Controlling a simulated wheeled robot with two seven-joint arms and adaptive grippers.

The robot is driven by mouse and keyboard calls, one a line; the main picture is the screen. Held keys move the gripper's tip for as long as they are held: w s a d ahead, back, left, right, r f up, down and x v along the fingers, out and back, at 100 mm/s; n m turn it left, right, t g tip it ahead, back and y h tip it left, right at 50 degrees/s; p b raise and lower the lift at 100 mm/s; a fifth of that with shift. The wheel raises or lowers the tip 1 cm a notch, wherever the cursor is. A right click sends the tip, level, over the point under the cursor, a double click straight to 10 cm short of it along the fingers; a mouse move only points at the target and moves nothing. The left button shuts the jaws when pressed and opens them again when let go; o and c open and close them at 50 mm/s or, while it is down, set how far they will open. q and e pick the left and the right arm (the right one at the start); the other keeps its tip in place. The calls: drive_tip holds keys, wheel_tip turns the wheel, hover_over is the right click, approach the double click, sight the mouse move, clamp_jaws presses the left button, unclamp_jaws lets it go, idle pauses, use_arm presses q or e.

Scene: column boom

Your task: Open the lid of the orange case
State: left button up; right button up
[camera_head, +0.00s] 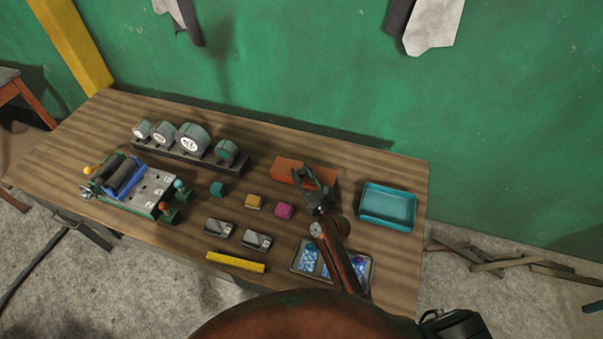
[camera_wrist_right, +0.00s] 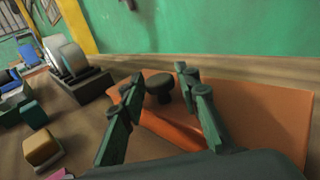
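The orange case (camera_head: 287,166) lies at the back of the wooden table, right of centre, and looks flat and closed in the head view. In the right wrist view the orange case (camera_wrist_right: 270,108) fills the right half, with a dark round knob (camera_wrist_right: 158,84) at its left part. My right gripper (camera_head: 311,178) is over the case and hides part of it. In the right wrist view my right gripper (camera_wrist_right: 158,76) has its fingers apart, with the knob showing between their tips. I cannot tell whether they touch it. My left gripper is out of view.
A teal tray (camera_head: 387,222) stands to the right of the case. A yellow block (camera_head: 254,201) and a magenta block (camera_head: 284,211) lie to the left front. A grey tray (camera_head: 300,267) lies under my right arm. Gauges (camera_head: 192,139) stand at the back left.

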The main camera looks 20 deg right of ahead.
clamp_jaws()
drive_tip(key=shift+r, duration=0.1)
idle(0.4)
